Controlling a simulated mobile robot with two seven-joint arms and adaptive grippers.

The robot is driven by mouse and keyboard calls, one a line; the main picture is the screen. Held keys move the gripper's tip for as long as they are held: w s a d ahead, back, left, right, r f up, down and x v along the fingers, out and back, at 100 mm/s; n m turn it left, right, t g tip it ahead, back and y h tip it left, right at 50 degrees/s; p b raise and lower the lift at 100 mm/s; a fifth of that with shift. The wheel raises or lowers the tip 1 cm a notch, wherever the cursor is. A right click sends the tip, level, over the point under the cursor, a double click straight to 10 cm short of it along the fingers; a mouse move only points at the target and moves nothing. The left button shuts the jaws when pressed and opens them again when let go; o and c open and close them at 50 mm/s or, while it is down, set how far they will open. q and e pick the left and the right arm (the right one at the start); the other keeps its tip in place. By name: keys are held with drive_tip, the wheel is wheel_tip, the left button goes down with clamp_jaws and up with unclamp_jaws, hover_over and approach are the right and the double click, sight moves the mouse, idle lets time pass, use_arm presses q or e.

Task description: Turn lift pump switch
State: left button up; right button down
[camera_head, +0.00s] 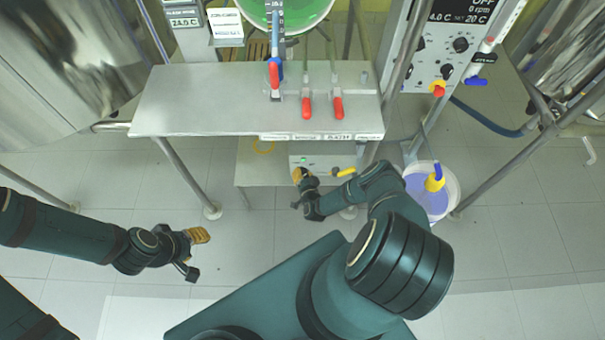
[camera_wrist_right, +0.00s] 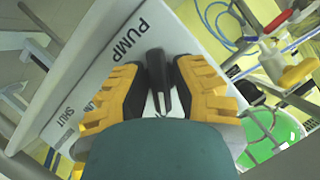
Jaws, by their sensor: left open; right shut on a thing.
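The lift pump box (camera_head: 326,160) sits on a low shelf under the steel table, with a small green spot on its face. In the right wrist view its white panel (camera_wrist_right: 100,75) carries the word PUMP and, lower down, SHUT. A black switch (camera_wrist_right: 156,66) stands out from the panel. My right gripper (camera_head: 299,174) is at the left part of the box; its yellow fingers (camera_wrist_right: 158,88) are shut on the switch, one on each side. My left gripper (camera_head: 200,236) is open and empty, over the floor at the left.
The steel table (camera_head: 190,105) above the pump holds red-handled valves (camera_head: 306,107). A white bucket (camera_head: 451,187) with bluish liquid stands to the right. A yellow handle (camera_head: 345,172) sticks out by the box. Table legs flank the shelf; the floor at left is clear.

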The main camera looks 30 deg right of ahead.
drive_tip(key=n, duration=0.1)
drive_tip(key=n+g+h+p, duration=0.1)
drive_tip(key=n+h, duration=0.1)
drive_tip(key=n, duration=0.1)
drive_tip(key=shift+w+r+g, duration=0.15)
drive_tip(key=shift+w+g, duration=0.1)
drive_tip(key=shift+g, duration=0.15)
drive_tip(key=n+g+h, duration=0.1)
drive_tip(key=n+h, duration=0.1)
drive_tip(key=n, duration=0.1)
drive_tip(key=shift+d, duration=0.1)
idle(0.5)
drive_tip(key=shift+d, duration=0.1)
drive_tip(key=c, duration=0.9)
unclamp_jaws()
drive_tip(key=shift+c, duration=0.2)
drive_tip(key=shift+s, duration=0.1)
